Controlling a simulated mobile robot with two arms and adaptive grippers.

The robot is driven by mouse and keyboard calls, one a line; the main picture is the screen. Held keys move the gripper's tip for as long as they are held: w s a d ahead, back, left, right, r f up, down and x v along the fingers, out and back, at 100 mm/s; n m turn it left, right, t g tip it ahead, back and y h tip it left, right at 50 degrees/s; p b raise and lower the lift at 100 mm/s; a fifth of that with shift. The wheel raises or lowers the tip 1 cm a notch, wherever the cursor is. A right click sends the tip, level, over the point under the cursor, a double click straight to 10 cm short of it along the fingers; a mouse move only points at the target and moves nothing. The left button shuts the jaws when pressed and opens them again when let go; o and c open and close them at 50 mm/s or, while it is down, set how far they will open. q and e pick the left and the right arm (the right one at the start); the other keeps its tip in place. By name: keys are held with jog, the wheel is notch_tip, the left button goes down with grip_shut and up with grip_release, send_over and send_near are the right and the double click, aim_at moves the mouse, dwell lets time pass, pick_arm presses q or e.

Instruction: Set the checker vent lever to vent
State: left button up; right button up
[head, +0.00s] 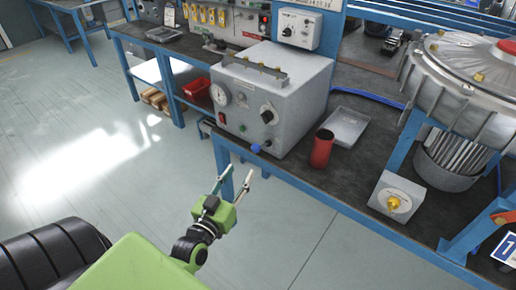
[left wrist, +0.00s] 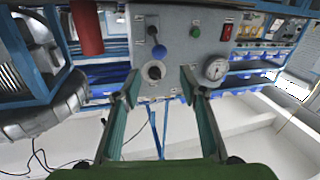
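The checker is a grey box (head: 285,75) on the bench, with a gauge (head: 221,95), a red switch (head: 221,118), a dark selector knob (head: 268,114) and a green button (head: 243,128) on its front. A lever with a blue ball end (head: 255,148) sticks out low on that front. My left gripper (head: 241,170) is open and empty, in front of the bench edge and below the blue ball. In the left wrist view, seen upside down, the blue ball (left wrist: 159,52) shows beyond the open left fingers (left wrist: 158,75), apart from them. My right gripper is out of view.
A red cup (head: 321,148) and a grey tray (head: 346,126) stand right of the checker. A small box with a yellow knob (head: 396,198) and a large blower (head: 465,85) are farther right. The floor (head: 110,150) left of the bench is clear.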

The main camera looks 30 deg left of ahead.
aim_at(254, 152)
pick_arm(q)
jog(key=w, duration=0.4)
jog(key=w+a, duration=0.1)
jog(key=w, duration=0.3)
jog(key=w+a, duration=0.1)
jog(key=w, duration=0.3)
jog(key=shift+w+a+p, duration=0.1)
jog(key=shift+w+p, duration=0.2)
jog(key=shift+p, duration=0.1)
grip_shut()
